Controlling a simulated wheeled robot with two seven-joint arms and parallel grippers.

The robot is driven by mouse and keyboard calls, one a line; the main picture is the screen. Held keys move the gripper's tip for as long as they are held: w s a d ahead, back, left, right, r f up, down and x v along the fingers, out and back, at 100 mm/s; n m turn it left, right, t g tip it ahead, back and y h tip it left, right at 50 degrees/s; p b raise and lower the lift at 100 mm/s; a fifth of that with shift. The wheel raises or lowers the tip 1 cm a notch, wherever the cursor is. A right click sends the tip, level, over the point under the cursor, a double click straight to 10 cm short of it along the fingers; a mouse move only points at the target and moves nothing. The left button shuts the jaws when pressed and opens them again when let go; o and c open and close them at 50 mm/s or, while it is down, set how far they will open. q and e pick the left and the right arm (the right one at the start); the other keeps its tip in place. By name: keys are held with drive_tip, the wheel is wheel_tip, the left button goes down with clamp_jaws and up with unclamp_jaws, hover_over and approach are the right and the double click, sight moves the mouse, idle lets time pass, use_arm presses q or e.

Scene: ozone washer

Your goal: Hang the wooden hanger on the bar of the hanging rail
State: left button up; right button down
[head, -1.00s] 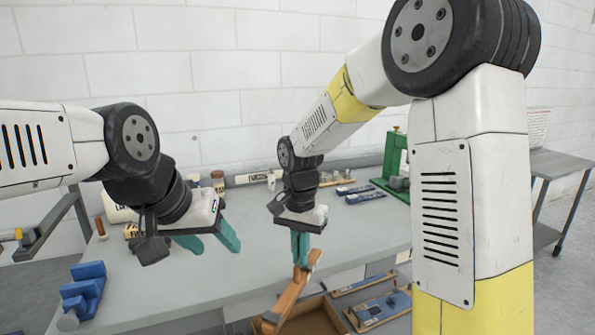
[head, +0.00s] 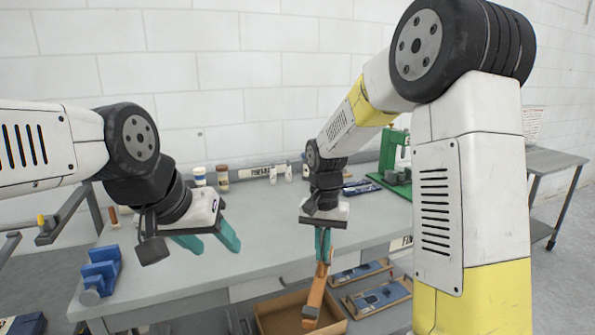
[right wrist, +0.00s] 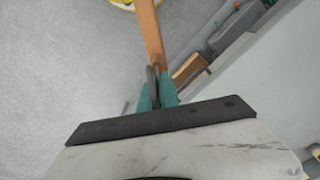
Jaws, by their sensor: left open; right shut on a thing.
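The wooden hanger (head: 316,295) is orange-brown and hangs down from my right gripper (head: 323,250), below the front edge of the workbench. In the right wrist view the teal fingers (right wrist: 157,92) are shut on the hanger's dark metal hook, and its wooden body (right wrist: 149,32) extends away from them. Only part of the hanger shows in each view. My left gripper (head: 208,243) is open and empty above the left part of the workbench. I cannot make out the hanging rail for certain in these views.
The grey workbench (head: 262,245) holds a blue fixture (head: 101,274) at left, bottles (head: 223,178) at the back and a green press (head: 393,160) at right. An open wooden drawer or box (head: 280,312) and blue-topped trays (head: 378,297) are below its front edge. A side table (head: 553,161) stands right.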

drive_tip(key=w+d+f+n, duration=0.2)
drive_tip(key=w+d, duration=0.1)
drive_tip(key=d, duration=0.6)
drive_tip(key=shift+w+d+f+n, duration=0.15)
drive_tip(key=shift+w+f+n, duration=0.15)
drive_tip(key=shift+n, duration=0.1)
